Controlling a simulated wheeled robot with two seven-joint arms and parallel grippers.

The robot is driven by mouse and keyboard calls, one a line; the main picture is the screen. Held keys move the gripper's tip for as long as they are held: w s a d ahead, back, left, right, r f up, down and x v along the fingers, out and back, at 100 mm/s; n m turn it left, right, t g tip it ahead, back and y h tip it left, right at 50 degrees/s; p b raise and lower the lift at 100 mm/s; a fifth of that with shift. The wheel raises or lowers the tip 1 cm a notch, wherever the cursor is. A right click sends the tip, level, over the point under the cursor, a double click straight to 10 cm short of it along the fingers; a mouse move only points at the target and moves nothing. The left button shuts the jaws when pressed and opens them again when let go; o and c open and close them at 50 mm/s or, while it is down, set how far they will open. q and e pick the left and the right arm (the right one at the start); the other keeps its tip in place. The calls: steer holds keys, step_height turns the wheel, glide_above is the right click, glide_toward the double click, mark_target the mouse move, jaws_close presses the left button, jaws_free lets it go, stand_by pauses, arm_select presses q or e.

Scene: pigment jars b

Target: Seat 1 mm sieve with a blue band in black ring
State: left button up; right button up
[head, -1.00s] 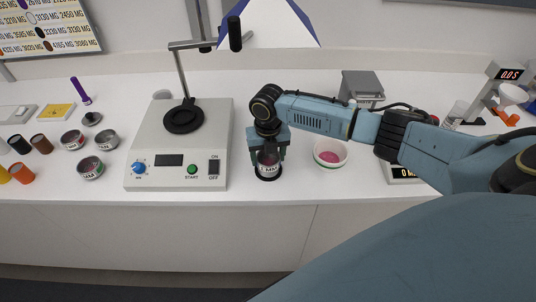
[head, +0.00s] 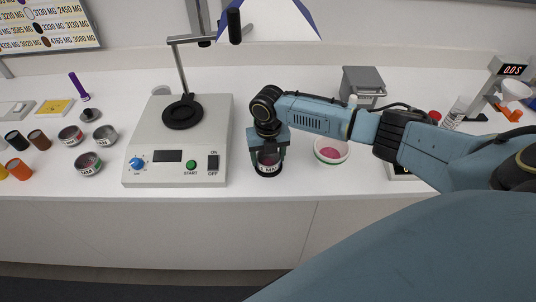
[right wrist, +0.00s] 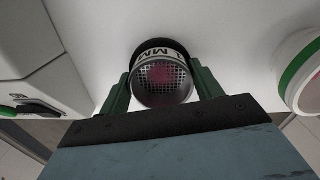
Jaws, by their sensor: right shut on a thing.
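My right gripper (head: 267,158) is shut on a round metal sieve (head: 267,167) above the front of the table. Its white label reads 1 MM. In the right wrist view the sieve (right wrist: 162,84) sits between the green fingers, its mesh facing me with pink showing through. I cannot make out a blue band. A dark rim (right wrist: 158,43) shows just behind it; I cannot tell whether it belongs to the sieve. My left gripper is not in view.
The white shaker (head: 145,179) stands just left of my right gripper. A white bowl with pink contents (head: 331,151) stands close on the right. Several other sieves (head: 88,164) and coloured jars (head: 19,169) are at the far left. A grey box (head: 362,87) stands behind.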

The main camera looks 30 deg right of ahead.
mark_target(268, 161)
steer(key=o, duration=1.1)
step_height(268, 161, up, 13)
steer(key=shift+r, duration=0.15)
